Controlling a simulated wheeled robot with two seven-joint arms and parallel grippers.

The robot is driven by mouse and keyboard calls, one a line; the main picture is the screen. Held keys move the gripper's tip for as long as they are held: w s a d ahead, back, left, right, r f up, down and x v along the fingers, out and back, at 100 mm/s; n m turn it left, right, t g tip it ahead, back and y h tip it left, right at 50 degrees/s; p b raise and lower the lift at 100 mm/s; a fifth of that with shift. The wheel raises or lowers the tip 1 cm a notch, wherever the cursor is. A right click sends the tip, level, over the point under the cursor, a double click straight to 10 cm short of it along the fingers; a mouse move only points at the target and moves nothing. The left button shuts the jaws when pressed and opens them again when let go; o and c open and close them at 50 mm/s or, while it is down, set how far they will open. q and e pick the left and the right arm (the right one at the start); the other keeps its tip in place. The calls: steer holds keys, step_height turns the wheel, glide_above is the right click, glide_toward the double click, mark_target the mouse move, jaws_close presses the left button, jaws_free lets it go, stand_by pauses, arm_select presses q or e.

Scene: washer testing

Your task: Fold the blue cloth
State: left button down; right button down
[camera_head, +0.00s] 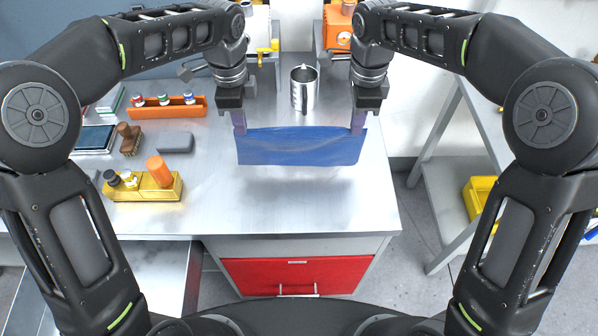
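The blue cloth (300,147) hangs spread between my two grippers, in front of me over the steel table. It is a wide rectangle with a slightly sagging top edge and a shadow on the table below it. My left gripper (239,125) is shut on the cloth's upper left corner. My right gripper (358,125) is shut on its upper right corner. The fingertips are small in this view and partly merge with the cloth's edge. Whether the cloth's lower edge touches the table is hard to tell.
A metal cup (304,90) stands behind the cloth. To the left are an orange rack (166,108) with small bottles, a brown stamp-like object (129,138), a grey block (175,142) and a yellow holder (143,188). The steel table (300,205) is clear in front of the cloth.

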arm_select(q)
steer(key=shift+r, duration=0.7)
arm_select(e)
steer(key=shift+r, duration=0.7)
